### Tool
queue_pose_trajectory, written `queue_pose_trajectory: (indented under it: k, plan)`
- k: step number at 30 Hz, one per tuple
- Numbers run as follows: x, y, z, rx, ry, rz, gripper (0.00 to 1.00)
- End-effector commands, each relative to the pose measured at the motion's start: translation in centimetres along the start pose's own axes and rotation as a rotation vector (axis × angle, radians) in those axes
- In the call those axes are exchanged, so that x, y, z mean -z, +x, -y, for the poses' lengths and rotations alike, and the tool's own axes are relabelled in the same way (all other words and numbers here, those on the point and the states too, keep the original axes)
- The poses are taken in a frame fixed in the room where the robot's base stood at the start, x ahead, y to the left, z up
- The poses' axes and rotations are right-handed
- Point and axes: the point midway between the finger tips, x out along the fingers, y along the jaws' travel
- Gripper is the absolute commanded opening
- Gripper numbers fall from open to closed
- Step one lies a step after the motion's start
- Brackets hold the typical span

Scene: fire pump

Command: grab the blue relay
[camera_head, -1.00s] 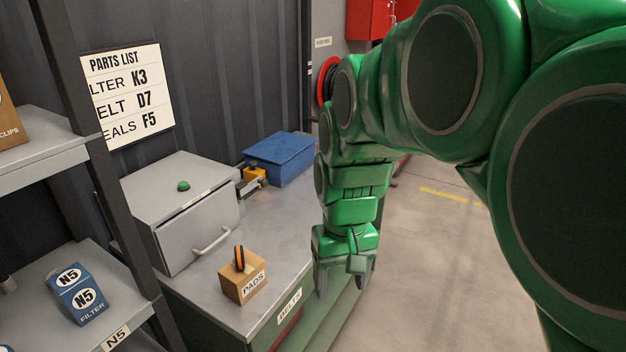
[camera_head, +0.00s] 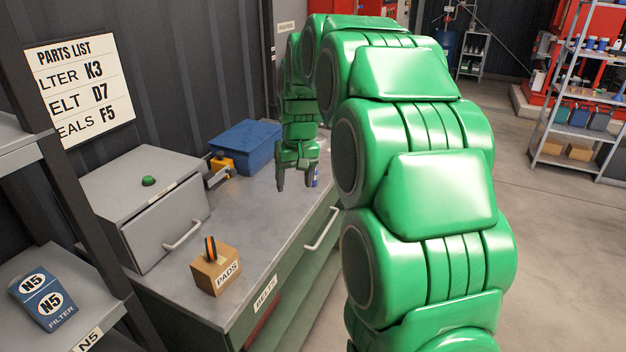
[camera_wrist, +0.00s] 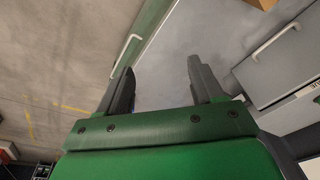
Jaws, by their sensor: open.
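My gripper (camera_head: 295,182) is open and points down over the right part of the grey workbench top (camera_head: 262,205). In the wrist view its two fingers (camera_wrist: 160,68) are spread with nothing between them. A small blue and white object (camera_head: 314,176) shows beside the right finger in the head view, partly hidden by it. I cannot tell whether it is the blue relay or whether the finger touches it.
A blue lidded box (camera_head: 246,147) and a yellow-and-black item (camera_head: 222,166) stand at the back of the bench. A grey cabinet (camera_head: 150,205) with a green button and a cardboard PADS box (camera_head: 216,270) are left. The mid-bench is clear.

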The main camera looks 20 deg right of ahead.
Motion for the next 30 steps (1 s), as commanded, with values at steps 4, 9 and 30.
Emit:
queue_pose_trajectory:
  k: [4,9,30]
  plan:
    - [3.7,1.5,-1.4,-0.002,0.005,-0.029,0.67]
    - [7.6,3.3,-3.1,-0.006,0.013,-0.063,0.67]
    - [20.8,12.1,-11.7,-0.046,0.04,-0.201,0.67]
